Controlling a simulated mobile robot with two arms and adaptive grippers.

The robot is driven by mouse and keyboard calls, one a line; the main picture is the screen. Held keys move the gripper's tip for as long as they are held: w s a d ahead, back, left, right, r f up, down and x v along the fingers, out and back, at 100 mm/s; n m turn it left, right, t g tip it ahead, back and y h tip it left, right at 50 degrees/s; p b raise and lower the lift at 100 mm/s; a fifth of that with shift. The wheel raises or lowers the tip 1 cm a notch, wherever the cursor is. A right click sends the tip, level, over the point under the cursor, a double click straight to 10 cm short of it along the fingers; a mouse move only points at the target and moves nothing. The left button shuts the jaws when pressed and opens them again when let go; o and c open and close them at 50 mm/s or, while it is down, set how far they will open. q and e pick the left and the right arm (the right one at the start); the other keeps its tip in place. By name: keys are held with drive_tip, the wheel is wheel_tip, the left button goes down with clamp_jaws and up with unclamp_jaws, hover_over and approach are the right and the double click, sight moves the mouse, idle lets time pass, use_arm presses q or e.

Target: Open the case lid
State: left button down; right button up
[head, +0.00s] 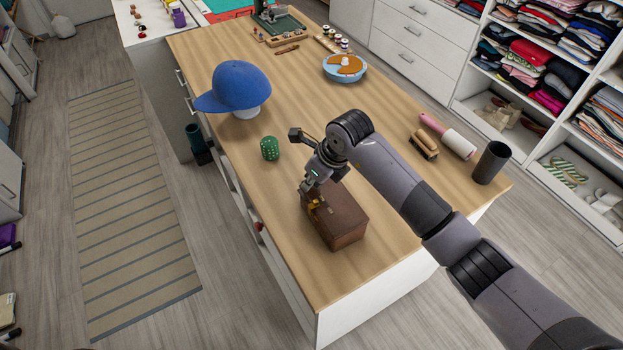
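A small brown case (342,222) stands on the wooden table near its front left edge. Its lid looks closed, and a small brass-coloured clasp (315,205) shows on its left side. My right arm comes in from the right and reaches over the case. My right gripper (308,188) points down at the case's upper left edge, close to the clasp. I cannot tell whether it touches the case, and its fingers are too small to judge. The arm hides part of the far side of the case. My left gripper is not in view.
The table is bare left of the case.

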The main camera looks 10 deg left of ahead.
clamp_jaws()
drive_tip(key=shift+d, duration=0.1)
idle(0.4)
